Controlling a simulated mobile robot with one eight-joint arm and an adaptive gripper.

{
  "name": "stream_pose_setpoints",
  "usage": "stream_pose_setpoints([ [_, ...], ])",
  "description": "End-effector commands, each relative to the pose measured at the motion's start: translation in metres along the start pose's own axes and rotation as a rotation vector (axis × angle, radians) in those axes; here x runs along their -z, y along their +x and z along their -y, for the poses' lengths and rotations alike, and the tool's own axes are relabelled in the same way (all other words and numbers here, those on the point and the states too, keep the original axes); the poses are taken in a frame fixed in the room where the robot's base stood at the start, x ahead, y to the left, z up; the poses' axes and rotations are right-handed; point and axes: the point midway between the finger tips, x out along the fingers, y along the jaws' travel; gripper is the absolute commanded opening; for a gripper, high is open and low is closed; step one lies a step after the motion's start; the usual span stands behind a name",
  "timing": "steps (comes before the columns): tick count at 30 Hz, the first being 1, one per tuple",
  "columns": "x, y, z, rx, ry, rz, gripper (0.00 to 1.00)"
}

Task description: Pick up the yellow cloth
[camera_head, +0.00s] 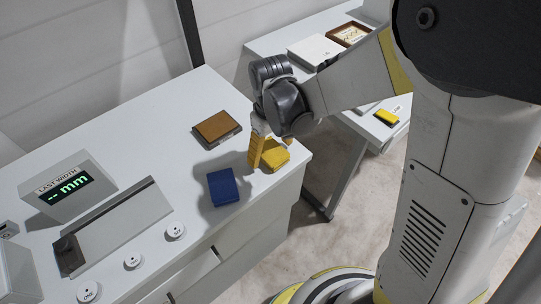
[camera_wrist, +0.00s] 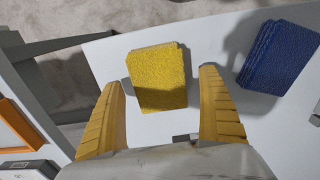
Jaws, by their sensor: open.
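The yellow cloth (camera_head: 275,154) is a folded, rough-textured block lying near the right corner of the white table. It also shows in the wrist view (camera_wrist: 158,76), ahead of and between the finger tips. My gripper (camera_head: 257,160) is above the table at the cloth's left side in the head view and hides part of it. In the wrist view my gripper (camera_wrist: 163,82) is open, with one yellow finger on each side and nothing between the finger pads. I cannot tell how high the fingers are above the cloth.
A folded blue cloth (camera_head: 222,187) lies close by, also in the wrist view (camera_wrist: 278,57). A brown pad in a dark tray (camera_head: 218,128) is behind. A display box (camera_head: 68,188) and several round buttons are at left. A second table (camera_head: 262,47) stands behind, past a gap.

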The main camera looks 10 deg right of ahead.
Motion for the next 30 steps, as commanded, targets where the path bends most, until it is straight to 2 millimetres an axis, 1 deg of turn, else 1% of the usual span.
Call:
stream_pose_setpoints([
  [1, 0.000, 0.010, 0.000, 0.000, 0.000, 0.000, 0.88],
  [2, 0.000, 0.012, 0.000, 0.000, 0.000, 0.000, 0.88],
  [8, 0.000, 0.011, 0.000, 0.000, 0.001, 0.000, 0.88],
  [9, 0.000, 0.011, 0.000, 0.000, 0.001, 0.000, 0.83],
  [11, 0.000, 0.011, 0.000, 0.000, 0.001, 0.000, 0.64],
  [12, 0.000, 0.011, 0.000, 0.000, 0.001, 0.000, 0.52],
  [13, 0.000, 0.011, 0.000, 0.000, 0.001, 0.000, 0.43],
  [14, 0.000, 0.011, 0.000, 0.000, 0.001, 0.000, 0.40],
  [24, 0.000, 0.009, 0.000, 0.000, 0.001, 0.000, 0.40],
  [26, 0.000, 0.006, 0.000, 0.000, 0.001, 0.000, 0.40],
  [30, 0.000, -0.009, 0.000, 0.000, 0.001, 0.000, 0.40],
])
